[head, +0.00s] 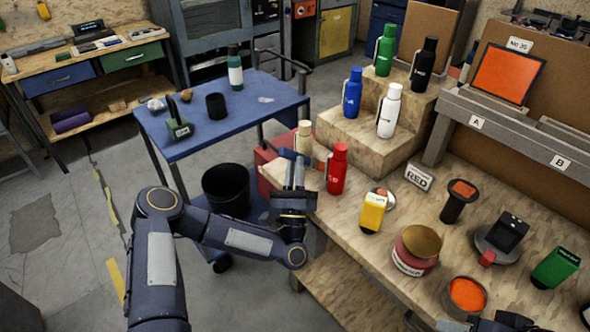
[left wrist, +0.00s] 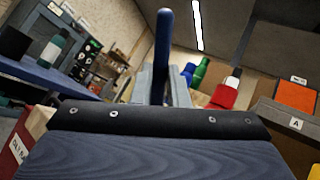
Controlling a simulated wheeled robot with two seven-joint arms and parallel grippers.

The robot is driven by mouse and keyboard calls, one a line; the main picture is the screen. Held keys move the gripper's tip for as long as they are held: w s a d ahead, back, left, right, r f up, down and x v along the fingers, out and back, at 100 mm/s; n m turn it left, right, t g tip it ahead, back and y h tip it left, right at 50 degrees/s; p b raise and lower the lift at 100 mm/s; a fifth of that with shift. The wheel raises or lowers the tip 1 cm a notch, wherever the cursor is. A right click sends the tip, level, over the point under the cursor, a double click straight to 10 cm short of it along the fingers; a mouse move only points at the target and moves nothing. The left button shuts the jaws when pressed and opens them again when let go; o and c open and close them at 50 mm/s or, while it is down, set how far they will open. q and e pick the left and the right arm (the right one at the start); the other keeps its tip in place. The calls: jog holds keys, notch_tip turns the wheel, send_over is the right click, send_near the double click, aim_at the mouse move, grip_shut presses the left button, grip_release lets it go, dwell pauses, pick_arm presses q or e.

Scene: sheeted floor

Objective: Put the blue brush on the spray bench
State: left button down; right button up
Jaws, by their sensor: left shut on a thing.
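My left gripper (head: 296,178) is shut on a slim dark-blue thing, which I take to be the blue brush (head: 290,154). It is held above the left edge of the wooden bench with paint bottles, which I take as the spray bench (head: 328,203). In the left wrist view, the blue brush (left wrist: 163,45) stands upright between the grey fingers (left wrist: 163,88); its lower part is hidden. The red bottle (head: 338,168) and a cream bottle (head: 304,138) stand close to the gripper. A dark part of my right arm shows at the bottom edge; its fingers cannot be made out.
A stepped wooden stand (head: 372,140) holds several bottles. A yellow-and-white container (head: 373,212), a round tin (head: 415,250) and an orange-filled jar (head: 465,294) crowd the bench. A blue cart (head: 205,145) and a black bin (head: 227,190) stand left of it.

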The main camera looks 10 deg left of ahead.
pick_arm(q)
jog(key=shift+f, duration=0.4)
jog(key=shift+f+b, duration=0.2)
jog(key=shift+b, duration=0.2)
jog(key=c, duration=1.4)
grip_release()
jog(key=shift+r, duration=0.1)
